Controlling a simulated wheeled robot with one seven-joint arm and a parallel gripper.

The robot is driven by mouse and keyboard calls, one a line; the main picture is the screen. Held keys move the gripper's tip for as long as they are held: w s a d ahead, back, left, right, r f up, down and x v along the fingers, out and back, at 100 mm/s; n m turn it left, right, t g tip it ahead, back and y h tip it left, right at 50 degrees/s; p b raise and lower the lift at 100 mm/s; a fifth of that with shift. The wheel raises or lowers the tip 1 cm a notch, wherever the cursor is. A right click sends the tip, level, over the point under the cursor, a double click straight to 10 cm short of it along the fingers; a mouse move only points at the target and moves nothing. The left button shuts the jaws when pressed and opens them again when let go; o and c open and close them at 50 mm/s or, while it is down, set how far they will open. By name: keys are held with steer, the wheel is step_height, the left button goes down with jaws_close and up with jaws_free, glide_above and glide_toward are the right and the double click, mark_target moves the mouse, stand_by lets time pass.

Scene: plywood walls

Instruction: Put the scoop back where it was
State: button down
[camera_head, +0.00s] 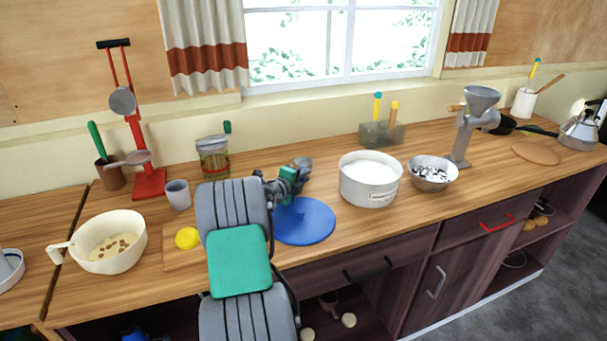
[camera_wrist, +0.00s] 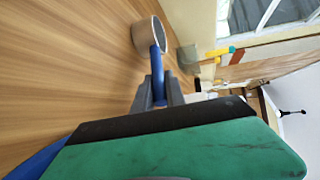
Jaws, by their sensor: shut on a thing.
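The scoop (camera_wrist: 158,62) shows in the wrist view as a blue handle with a pale round cup at its far end. My gripper (camera_wrist: 157,95) is shut on the handle, its dark fingers on either side of it. In the head view my gripper (camera_head: 296,180) is above the counter beside the blue disc (camera_head: 305,222), left of the white pot (camera_head: 370,186). A grey rounded shape at the gripper's tip there looks like the scoop's cup. The handle is mostly hidden in that view.
A grey utensil box (camera_head: 381,134) stands behind the pot, and a metal bowl (camera_head: 432,174) and grinder (camera_head: 466,135) stand to its right. A jar (camera_head: 214,160), a grey cup (camera_head: 178,194) and a cream bowl (camera_head: 110,242) are left of my arm. Counter right of the bowl is partly clear.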

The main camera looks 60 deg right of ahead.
steer(key=c, duration=1.4)
jaws_free()
steer(key=shift+a+r, duration=0.15)
steer(key=shift+r, duration=0.05)
steer(key=b+v, duration=0.2)
steer(key=v, duration=0.9)
steer(key=shift+a, duration=0.4)
steer(key=shift+w+r, duration=0.1)
